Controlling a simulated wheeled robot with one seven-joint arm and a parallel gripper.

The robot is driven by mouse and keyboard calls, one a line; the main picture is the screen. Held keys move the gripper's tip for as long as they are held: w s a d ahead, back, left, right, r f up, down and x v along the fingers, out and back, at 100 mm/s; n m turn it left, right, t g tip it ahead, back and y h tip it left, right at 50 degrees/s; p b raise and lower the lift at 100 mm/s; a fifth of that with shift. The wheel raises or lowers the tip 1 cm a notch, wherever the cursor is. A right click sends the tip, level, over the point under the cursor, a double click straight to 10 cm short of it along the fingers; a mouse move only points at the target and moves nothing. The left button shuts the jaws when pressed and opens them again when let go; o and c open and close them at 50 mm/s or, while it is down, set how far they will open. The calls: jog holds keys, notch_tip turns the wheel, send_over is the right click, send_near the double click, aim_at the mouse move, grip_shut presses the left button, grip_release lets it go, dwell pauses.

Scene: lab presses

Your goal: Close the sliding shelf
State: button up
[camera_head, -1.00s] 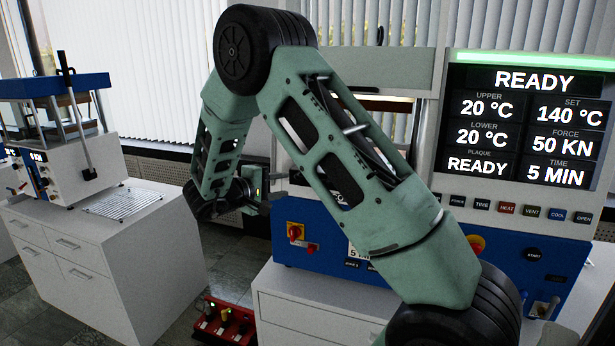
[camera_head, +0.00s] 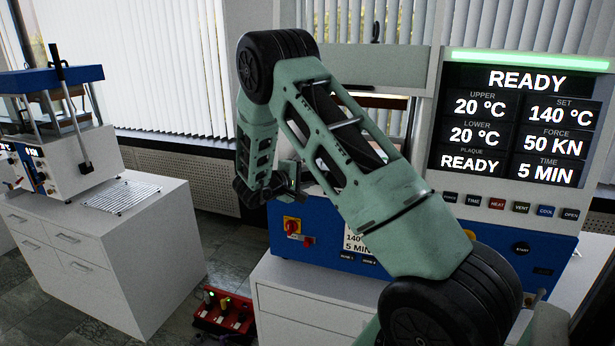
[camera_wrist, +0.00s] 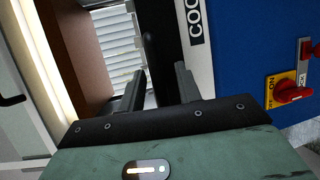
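The press (camera_head: 390,65) with the READY screen (camera_head: 515,125) stands at the right in the head view. Its sliding shelf is mostly hidden behind my arm, and I cannot tell how far out it is. My gripper (camera_head: 288,174) is at the press's left front, partly hidden by my arm. In the wrist view my gripper (camera_wrist: 160,78) has its two fingers apart with nothing held between them. Beyond them show a dark upright part (camera_wrist: 166,40), a white strip lettered "COO" (camera_wrist: 197,60) and a brown panel (camera_wrist: 80,50). I cannot tell whether the fingers touch anything.
A red switch on a yellow plate (camera_head: 291,226) is on the press's blue front; it also shows in the wrist view (camera_wrist: 290,93). A second press (camera_head: 75,155) stands on a white cabinet (camera_head: 120,250) at the left. A red tray (camera_head: 225,318) lies on the floor between the cabinets.

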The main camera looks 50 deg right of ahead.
grip_shut()
jog(key=w+d, duration=0.1)
jog(key=d, duration=0.1)
jog(key=w+d+p, duration=0.1)
jog(key=d, duration=0.2)
jog(key=w+d+p, duration=0.1)
jog(key=d, duration=0.2)
jog(key=shift+w, duration=0.2)
grip_release()
jog(key=shift+a, duration=0.1)
jog(key=a+r+b, duration=0.3)
jog(key=a+b, duration=0.3)
jog(key=a, duration=1.1)
jog(key=shift+r, duration=0.15)
jog(key=shift+w, duration=0.1)
jog(key=shift+c, duration=0.4)
